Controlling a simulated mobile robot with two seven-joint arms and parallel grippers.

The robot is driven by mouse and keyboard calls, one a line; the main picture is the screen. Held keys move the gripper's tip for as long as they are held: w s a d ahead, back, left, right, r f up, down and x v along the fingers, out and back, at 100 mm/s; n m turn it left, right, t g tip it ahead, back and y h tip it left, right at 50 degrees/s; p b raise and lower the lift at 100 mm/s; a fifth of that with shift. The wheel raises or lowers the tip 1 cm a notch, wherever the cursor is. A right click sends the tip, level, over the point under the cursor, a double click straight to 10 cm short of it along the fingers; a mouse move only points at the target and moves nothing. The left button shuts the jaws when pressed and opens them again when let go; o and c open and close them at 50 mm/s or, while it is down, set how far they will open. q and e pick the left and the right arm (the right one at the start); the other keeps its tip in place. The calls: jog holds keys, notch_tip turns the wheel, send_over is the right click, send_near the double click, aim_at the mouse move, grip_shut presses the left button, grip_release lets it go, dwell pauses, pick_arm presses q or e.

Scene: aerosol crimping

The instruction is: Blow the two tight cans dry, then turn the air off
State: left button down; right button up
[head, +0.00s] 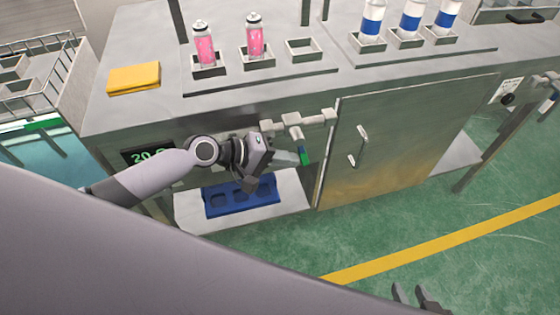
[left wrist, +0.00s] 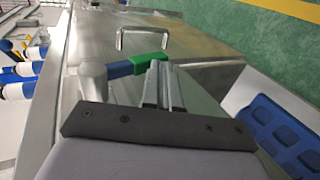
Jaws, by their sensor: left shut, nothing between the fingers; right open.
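Below the counter's front edge is a grey pipe valve (head: 295,122) with a blue and green lever (head: 305,157). The lever also shows in the left wrist view (left wrist: 148,60). My left gripper (head: 288,157) is shut and empty, its fingertips right beside the lever's green end; I cannot tell whether they touch. My right gripper (head: 420,296) is open and empty at the bottom right.
An empty holder (head: 304,50) sits right of the pink cans. Several blue and white cans (head: 410,18) stand further right. A yellow cloth (head: 134,78) lies at left. A blue tray (head: 242,197) sits on the lower shelf. A cabinet door (head: 395,145) is right of the valve.

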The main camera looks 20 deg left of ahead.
dwell(0.3)
pick_arm(q)
jog(key=v, duration=0.7)
dwell(0.3)
